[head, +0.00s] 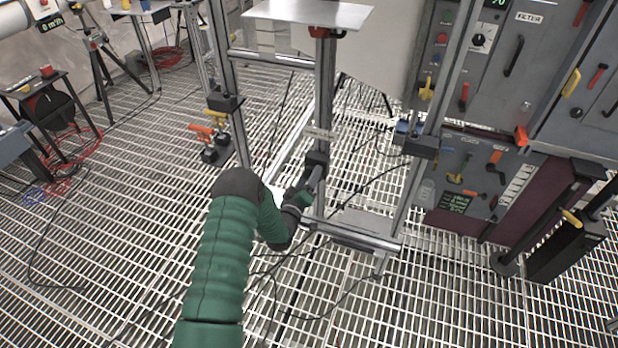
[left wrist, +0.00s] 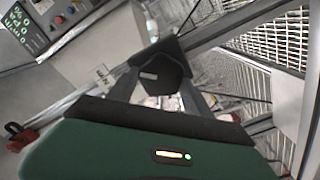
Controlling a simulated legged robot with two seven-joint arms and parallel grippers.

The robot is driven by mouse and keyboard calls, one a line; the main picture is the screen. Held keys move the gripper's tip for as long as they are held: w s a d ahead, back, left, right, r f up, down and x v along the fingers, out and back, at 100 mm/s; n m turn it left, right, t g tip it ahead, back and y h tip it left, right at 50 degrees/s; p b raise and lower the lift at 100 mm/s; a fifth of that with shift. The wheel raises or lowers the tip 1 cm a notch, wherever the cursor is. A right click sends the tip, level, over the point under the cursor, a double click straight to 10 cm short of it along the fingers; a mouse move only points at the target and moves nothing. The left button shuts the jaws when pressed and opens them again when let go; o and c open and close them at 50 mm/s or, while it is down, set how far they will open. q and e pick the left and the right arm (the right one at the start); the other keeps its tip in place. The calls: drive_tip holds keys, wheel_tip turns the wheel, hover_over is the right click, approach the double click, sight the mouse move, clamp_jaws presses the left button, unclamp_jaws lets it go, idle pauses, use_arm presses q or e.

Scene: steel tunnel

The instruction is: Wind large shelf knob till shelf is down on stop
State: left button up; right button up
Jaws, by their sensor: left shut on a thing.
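A flat light-grey shelf plate (head: 310,13) sits high on a central metal post of an aluminium frame in the head view. A dark knob (head: 317,160) is on the same post, well below the plate. In the left wrist view this dark, many-sided knob (left wrist: 163,76) lies between my fingers. My left gripper (head: 314,182) reaches in from the lower left and is shut on the knob. The knob's far side and its shaft are hidden. A stop cannot be made out clearly. My right gripper is not in view.
A grey control cabinet (head: 490,50) with levers stands to the right. Black cables (head: 330,300) lie on the grating floor (head: 120,240). A small dark table (head: 45,100) is at the left.

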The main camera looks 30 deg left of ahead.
use_arm(q)
drive_tip(key=shift+s+d+f, duration=0.15)
drive_tip(key=shift+f, duration=0.3)
drive_tip(key=o, duration=1.2)
drive_tip(key=shift+o, duration=0.9)
drive_tip(key=shift+r, duration=0.2)
drive_tip(key=p+v, duration=0.2)
drive_tip(key=v, duration=1.4)
drive_tip(key=shift+s, duration=0.25)
